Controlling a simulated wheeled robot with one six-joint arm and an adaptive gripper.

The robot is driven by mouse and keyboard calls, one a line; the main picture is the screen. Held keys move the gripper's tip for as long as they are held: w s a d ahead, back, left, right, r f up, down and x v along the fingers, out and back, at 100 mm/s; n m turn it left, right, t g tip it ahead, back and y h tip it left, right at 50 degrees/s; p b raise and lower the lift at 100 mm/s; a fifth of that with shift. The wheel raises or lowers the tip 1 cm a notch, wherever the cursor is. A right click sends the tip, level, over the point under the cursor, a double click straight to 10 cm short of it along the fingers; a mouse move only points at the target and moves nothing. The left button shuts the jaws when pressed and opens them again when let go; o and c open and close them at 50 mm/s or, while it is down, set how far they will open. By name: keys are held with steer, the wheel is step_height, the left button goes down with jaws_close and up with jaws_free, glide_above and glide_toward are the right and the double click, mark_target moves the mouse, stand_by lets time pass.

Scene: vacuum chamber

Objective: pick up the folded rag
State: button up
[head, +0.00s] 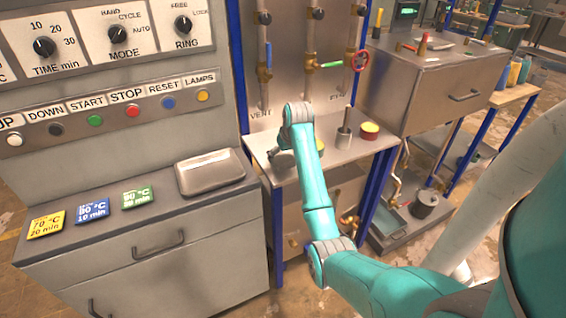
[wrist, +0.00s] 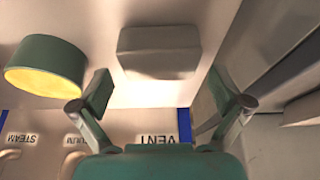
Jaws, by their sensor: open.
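A grey, flat block with rounded, slightly uneven edges, which looks like the folded rag (wrist: 160,52), lies on the pale bench top in the wrist view. My gripper (wrist: 160,88) is open and empty, its fingers spread to either side. The rag is beyond the fingertips, roughly centred between them and apart from both. In the head view my teal arm reaches down over the small bench in front of the valve panel. There the arm hides part of the bench, and I cannot make out the rag clearly.
A green cylinder with a yellow face (wrist: 45,66) stands close to the left finger. A grey cabinet wall (wrist: 285,70) runs along the right. On the bench (head: 372,146) stand a metal cylinder (head: 344,133) and a red-and-yellow tin (head: 370,131). A metal tray (head: 210,174) rests on the console.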

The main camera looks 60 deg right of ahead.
mark_target(283, 158)
steer(key=shift+x, duration=1.3)
steer(key=c, duration=0.9)
step_height(283, 158, up, 10)
steer(key=shift+r, duration=0.1)
steer(key=o, duration=0.5)
steer(key=shift+c, duration=0.2)
steer(key=c, duration=0.3)
